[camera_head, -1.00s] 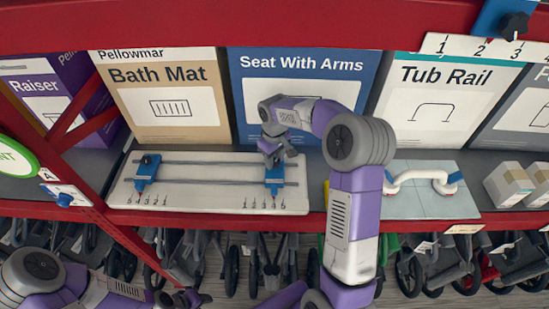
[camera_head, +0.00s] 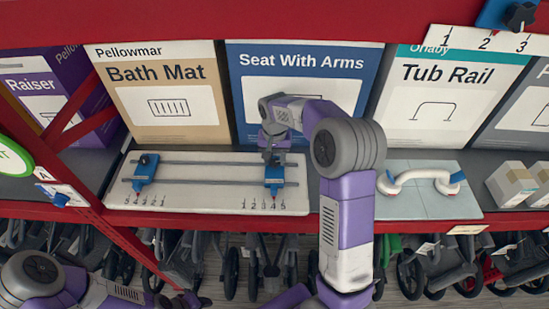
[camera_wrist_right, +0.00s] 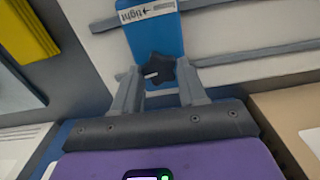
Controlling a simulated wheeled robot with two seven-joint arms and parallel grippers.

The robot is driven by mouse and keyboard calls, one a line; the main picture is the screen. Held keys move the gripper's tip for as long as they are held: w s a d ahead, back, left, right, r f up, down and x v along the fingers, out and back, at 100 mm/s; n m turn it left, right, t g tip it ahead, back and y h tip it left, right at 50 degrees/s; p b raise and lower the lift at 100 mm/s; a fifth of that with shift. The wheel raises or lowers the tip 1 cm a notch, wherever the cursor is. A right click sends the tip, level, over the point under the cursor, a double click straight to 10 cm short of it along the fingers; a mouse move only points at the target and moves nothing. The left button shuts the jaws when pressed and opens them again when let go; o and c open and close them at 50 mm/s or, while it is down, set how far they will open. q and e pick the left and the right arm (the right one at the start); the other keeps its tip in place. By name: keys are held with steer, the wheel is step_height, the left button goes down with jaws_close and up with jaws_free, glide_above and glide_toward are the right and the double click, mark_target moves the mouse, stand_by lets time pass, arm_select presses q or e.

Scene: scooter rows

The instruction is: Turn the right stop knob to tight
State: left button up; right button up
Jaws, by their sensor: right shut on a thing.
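The right stop (camera_head: 274,176) is a blue block on the white board's rails (camera_head: 215,184). Its red pointer is over the right number scale, near the middle. In the right wrist view the blue stop (camera_wrist_right: 152,38) bears a white label reading "tight" with an arrow. Its black lobed knob (camera_wrist_right: 160,70) sits between my right fingers. My right gripper (camera_head: 271,153) reaches down over the stop and is shut on the knob, which it hides in the head view. My left arm is at the lower left; its gripper (camera_head: 192,299) is dark and partly cut off.
The left stop (camera_head: 145,172) with its black knob stands at the board's left end. A white tub rail (camera_head: 425,178) on a tiled panel is to the right. Boxes (camera_head: 300,85) stand behind. The red shelf edge (camera_head: 240,217) runs in front.

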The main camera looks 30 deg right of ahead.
steer(key=m, duration=0.3)
steer(key=shift+r+m, duration=0.1)
steer(key=shift+m, duration=0.3)
steer(key=m, duration=0.2)
steer(key=shift+m, duration=0.4)
steer(key=m+p, duration=0.1)
steer(key=m, duration=0.2)
steer(key=shift+m+p, duration=0.75)
steer(key=shift+m, duration=1.35)
steer(key=o, duration=1.1)
steer(key=shift+c, duration=0.2)
